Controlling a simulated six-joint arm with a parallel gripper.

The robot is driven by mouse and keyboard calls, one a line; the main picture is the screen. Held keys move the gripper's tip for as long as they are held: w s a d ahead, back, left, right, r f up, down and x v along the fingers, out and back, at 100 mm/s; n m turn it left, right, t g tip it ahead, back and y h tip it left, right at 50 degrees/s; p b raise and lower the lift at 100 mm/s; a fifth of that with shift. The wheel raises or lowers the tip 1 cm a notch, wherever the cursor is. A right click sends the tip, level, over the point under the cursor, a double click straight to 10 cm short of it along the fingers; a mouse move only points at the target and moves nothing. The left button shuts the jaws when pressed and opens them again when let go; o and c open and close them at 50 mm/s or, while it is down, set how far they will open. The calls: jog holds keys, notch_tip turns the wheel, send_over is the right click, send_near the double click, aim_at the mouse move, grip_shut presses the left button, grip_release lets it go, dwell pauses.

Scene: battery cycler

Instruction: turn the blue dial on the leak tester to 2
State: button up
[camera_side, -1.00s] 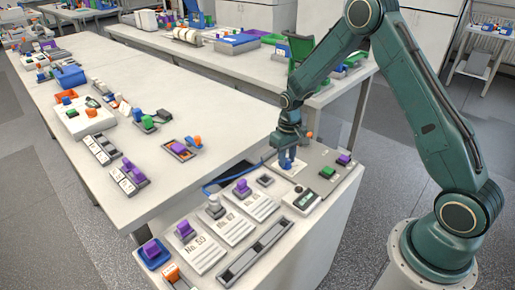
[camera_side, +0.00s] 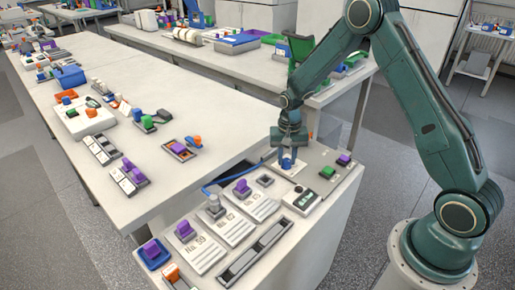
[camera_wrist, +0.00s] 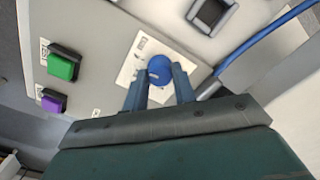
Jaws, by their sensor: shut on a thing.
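The blue dial (camera_side: 287,164) sits on a white scale plate on top of the grey leak tester (camera_side: 312,160) at the near end of the bench. In the wrist view the round blue dial (camera_wrist: 159,70) lies between my fingertips, with a pale mark on its face. My gripper (camera_side: 288,155) points down over the dial and is shut on it; the wrist view shows both fingers of my gripper (camera_wrist: 160,82) against its sides. The numbers on the scale plate (camera_wrist: 132,66) are too small to read, so the dial's setting cannot be told.
A green button (camera_side: 327,172) and a purple button (camera_side: 344,159) stand on the tester beside the dial. A small display unit (camera_side: 302,201), a square socket (camera_side: 265,180) and numbered cards with purple knobs lie nearby.

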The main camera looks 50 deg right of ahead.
aim_at(286, 160)
jog(key=shift+w+r, duration=0.1)
jog(key=o, duration=1)
jog(key=shift+r, duration=0.1)
notch_tip(286, 160, up, 14)
jog(key=shift+f, duration=0.2)
jog(key=shift+r, duration=0.1)
dwell(0.3)
